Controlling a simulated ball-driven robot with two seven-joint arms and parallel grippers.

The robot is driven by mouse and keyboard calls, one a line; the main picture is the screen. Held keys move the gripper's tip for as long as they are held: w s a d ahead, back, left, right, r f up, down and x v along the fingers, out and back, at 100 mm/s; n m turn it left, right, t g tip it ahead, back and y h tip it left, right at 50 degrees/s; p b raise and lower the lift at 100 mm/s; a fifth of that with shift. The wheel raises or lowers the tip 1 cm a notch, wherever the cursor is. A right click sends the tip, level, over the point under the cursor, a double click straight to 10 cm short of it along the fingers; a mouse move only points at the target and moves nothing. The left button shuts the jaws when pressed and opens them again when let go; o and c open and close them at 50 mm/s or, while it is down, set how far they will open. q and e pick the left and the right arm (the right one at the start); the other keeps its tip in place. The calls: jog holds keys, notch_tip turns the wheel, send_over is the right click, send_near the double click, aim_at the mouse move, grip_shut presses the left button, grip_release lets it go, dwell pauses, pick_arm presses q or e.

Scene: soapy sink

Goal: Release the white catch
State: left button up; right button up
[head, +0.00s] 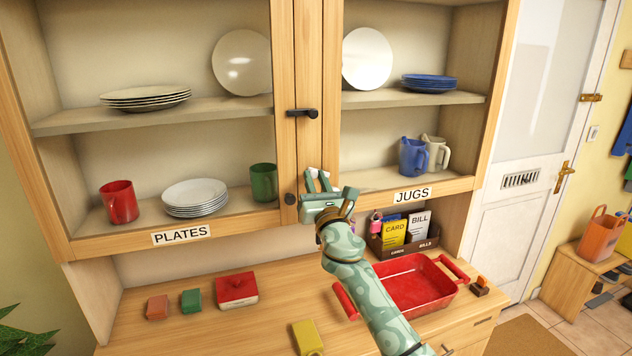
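A black catch (303,113) sits across the middle posts of the wooden cabinet (283,60). A small dark round knob (290,199) is lower on the left door's edge. My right gripper (318,180) is in front of the lower middle posts, just right of the knob. My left gripper is not in view.
Plates, jugs and mugs stand on the shelves behind the doors. Below are a red tray (447,300), a card box (428,249), a red lidded box (236,291), a green block (191,300) and a yellow block (307,338). The counter's left front is clear.

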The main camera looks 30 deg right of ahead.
grip_shut()
jog(key=shift+m, duration=0.3)
jog(key=m+h, duration=0.1)
jog(key=m, duration=0.2)
jog(key=shift+a+m+g+h, duration=0.15)
jog(key=shift+m+g+h, duration=0.15)
jog(key=shift+g+h, duration=0.1)
jog(key=m+h, duration=0.1)
jog(key=m, duration=0.1)
jog(key=m+g, duration=0.1)
jog(key=m, duration=0.2)
jog(key=shift+a+r+g+h, duration=0.1)
jog(key=shift+r+g+h, duration=0.05)
jog(key=shift+g+h, duration=0.2)
jog(key=m+g+p, duration=0.1)
jog(key=m, duration=0.1)
jog(key=m+g+h+p, duration=0.1)
jog(key=m, duration=0.2)
jog(key=shift+w+a+r, duration=0.1)
jog(key=shift+r, duration=0.05)
jog(key=shift+m+g+h+p, duration=0.25)
jog(key=shift+m+g+p, duration=0.4)
jog(key=shift+m, duration=0.85)
